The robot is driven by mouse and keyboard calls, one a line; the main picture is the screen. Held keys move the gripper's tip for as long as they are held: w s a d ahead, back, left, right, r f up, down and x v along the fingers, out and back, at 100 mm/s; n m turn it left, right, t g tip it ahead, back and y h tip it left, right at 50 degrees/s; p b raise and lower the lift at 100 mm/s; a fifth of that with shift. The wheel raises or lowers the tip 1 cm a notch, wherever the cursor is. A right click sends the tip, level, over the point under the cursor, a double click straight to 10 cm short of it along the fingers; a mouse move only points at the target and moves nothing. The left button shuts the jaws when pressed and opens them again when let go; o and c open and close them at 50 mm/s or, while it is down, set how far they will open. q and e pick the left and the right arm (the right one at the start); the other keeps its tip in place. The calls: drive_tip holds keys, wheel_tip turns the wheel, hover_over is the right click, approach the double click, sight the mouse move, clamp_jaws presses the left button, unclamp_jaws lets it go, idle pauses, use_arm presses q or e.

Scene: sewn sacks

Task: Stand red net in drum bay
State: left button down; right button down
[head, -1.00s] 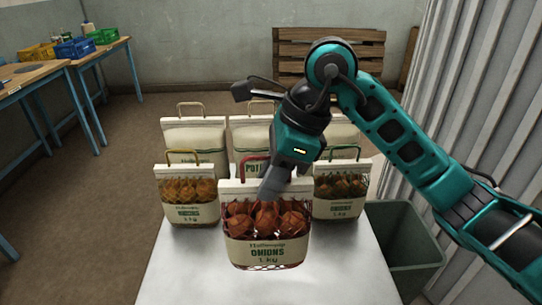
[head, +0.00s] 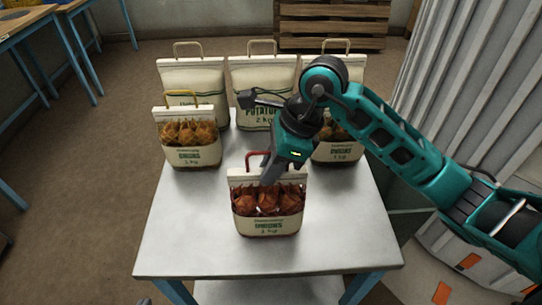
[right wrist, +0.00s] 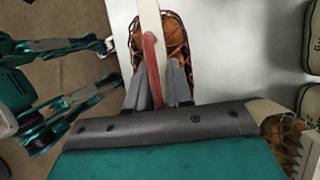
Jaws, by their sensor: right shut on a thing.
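The red-handled net of onions (head: 267,205), in a cream printed wrap, is upright over the front middle of the white table (head: 200,245) in the head view. I cannot tell whether its base touches the top. My right gripper (head: 268,178) is above it, shut on its red handle. In the right wrist view the red handle (right wrist: 152,65) runs between the fingers, with the onions beyond. Teal and grey parts of my left arm show at the left of that view; its jaws are unclear. I cannot make out the drum bay.
Behind stand a yellow-handled onion net (head: 190,140), another onion net (head: 338,148) partly behind my arm, and several cream potato sacks (head: 192,88). A corrugated wall (head: 450,110) rises at right. Workbenches (head: 30,25) stand far left. The table's front corners are bare.

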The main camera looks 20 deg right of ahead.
drive_tip(key=c, duration=0.9)
unclamp_jaws()
drive_tip(key=shift+f, duration=0.1)
drive_tip(key=v, duration=1.2)
